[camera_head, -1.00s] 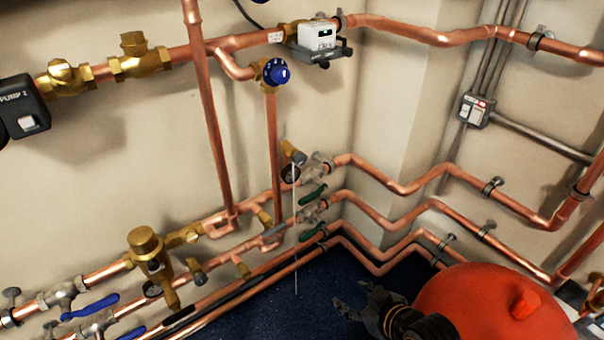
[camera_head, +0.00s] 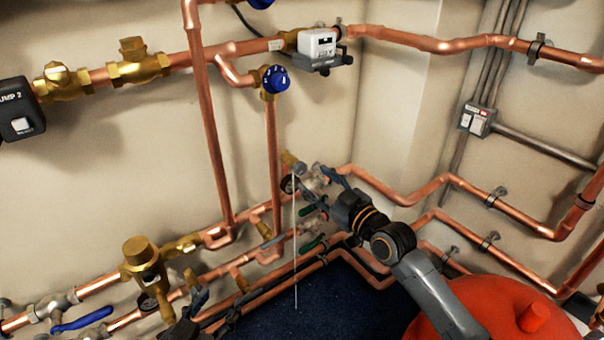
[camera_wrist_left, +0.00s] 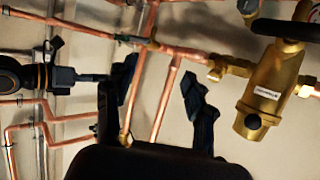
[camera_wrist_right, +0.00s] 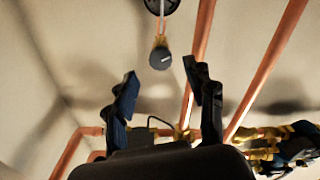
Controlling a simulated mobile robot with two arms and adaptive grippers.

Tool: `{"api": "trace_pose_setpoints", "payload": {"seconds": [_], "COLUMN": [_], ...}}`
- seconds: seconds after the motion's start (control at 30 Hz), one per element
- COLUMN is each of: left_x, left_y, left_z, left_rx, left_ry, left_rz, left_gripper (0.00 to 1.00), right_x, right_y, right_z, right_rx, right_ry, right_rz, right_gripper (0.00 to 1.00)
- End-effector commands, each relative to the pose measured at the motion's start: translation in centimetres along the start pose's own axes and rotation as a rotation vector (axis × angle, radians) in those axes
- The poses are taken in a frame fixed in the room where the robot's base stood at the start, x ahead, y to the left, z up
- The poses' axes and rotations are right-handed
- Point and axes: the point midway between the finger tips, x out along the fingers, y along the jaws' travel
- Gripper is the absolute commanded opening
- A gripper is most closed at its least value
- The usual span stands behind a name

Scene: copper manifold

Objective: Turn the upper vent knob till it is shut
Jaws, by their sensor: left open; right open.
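The upper vent knob (camera_head: 299,170) is a small grey knob on a brass stub by a round gauge. A thin white line (camera_head: 295,250) runs from beside it down to the floor. My right gripper (camera_head: 316,182) is open close by the knob. In the right wrist view the knob (camera_wrist_right: 160,56), with a pale mark on its face, sits beyond and between the open fingertips (camera_wrist_right: 160,73), not gripped. My left gripper (camera_head: 212,306) is low at the bottom edge, partly cut off. Its fingers (camera_wrist_left: 160,75) are open and empty in the left wrist view.
Copper pipes line the wall around the knob. A brass valve body (camera_head: 140,255) is at left, a blue knob (camera_head: 275,79) above, and green-handled valves (camera_head: 312,243) below. A red tank (camera_head: 490,305) stands at lower right. Dark floor (camera_head: 340,290) shows below.

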Motion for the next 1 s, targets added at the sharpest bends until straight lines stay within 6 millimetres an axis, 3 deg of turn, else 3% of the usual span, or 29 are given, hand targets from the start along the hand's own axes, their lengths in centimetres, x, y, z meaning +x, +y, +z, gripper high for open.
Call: {"api": "trace_pose_setpoints", "payload": {"seconds": [0.2, 0.4, 0.8, 1.0], "left_x": [0.3, -0.2, -0.5, -0.5], "left_y": [0.6, 1.0, 1.1, 1.1], "left_z": [-4.2, -6.8, -7.6, -7.6], "left_rx": [-0.002, -0.004, -0.004, -0.004], "left_ry": [0.234, 0.371, 0.414, 0.413], "left_rz": [0.014, 0.022, 0.024, 0.024], "left_gripper": [0.54, 0.54, 0.54, 0.54], "right_x": [4.0, 5.8, 6.3, 6.3], "right_y": [-0.1, -0.1, 0.0, 0.0], "right_z": [0.0, 0.1, 0.0, 0.0], "right_rx": [0.0, 0.0, -0.001, -0.001], "right_ry": [0.002, 0.0, -0.001, -0.001], "right_rz": [-0.001, -0.001, -0.001, -0.001], "right_gripper": [0.54, 0.54, 0.54, 0.15]}}
